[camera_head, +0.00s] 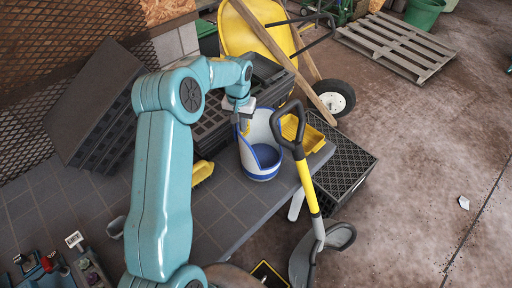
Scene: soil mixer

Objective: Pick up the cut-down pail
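The cut-down pail (262,172) is white outside and blue inside, with its front wall cut low. It stands upright near the right end of the grey tiled bench (223,217). My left arm reaches over the bench, and its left gripper (244,122) is at the pail's tall back-left rim. The fingers are small and partly hidden there, so I cannot tell whether they are open or closed on the wall. My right gripper is not in view.
A yellow-handled shovel (309,188) stands just right of the pail. Black trays (212,125) stand behind it, and a yellow scoop (306,140) lies on the right. A yellow wheelbarrow (252,32) is at the back. Open floor (425,170) lies right.

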